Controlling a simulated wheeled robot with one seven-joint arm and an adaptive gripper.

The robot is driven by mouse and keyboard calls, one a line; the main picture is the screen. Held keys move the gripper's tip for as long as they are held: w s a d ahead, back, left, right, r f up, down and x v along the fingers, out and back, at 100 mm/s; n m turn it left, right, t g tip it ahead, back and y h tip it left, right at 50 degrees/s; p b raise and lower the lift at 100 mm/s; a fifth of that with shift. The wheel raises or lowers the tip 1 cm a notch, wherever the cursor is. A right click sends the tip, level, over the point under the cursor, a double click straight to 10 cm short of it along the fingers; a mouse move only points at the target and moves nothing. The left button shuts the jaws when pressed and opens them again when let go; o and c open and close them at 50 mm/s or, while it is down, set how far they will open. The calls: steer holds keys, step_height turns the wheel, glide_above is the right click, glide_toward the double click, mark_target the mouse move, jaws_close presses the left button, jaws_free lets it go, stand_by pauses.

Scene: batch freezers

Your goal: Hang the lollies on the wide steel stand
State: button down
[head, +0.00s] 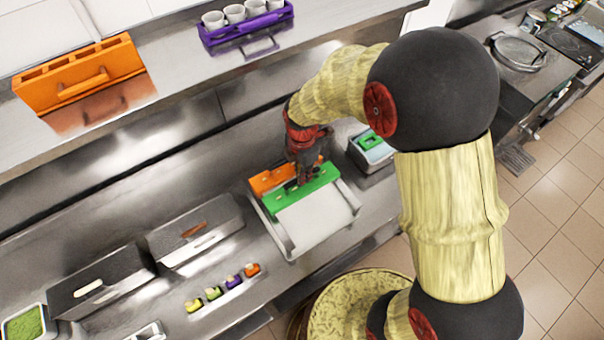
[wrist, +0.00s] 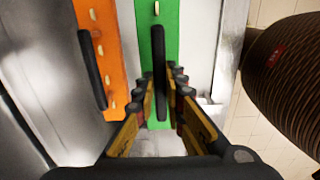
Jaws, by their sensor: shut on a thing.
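A green lolly bar (head: 318,181) with a black handle (wrist: 160,50) and pale sticks lies across the wide steel stand (head: 284,240). An orange lolly bar (head: 264,182) with a similar handle sits at the stand's back left, beside the green one. It also shows in the wrist view (wrist: 88,18). My gripper (head: 303,181) is shut on the green bar's handle; its fingers flank the handle in the wrist view (wrist: 173,70). I cannot tell whether the green bar rests on the rails or is just above them. The lollies under both bars are hidden.
A steel bin (head: 354,147) with a green item stands right of the stand. Two slotted steel boxes (head: 222,212) (head: 70,294) stand left. Several small coloured pieces (head: 234,282) lie in front. The shelf above holds an orange rack (head: 60,93) and purple caddy (head: 283,22).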

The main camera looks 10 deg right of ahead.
steer(key=shift+f+b, duration=0.9)
steer(key=shift+f, duration=0.55)
stand_by(1.3)
steer(key=c, duration=1.8)
jaws_free()
steer(key=shift+o, duration=0.2)
step_height(320, 180, up, 12)
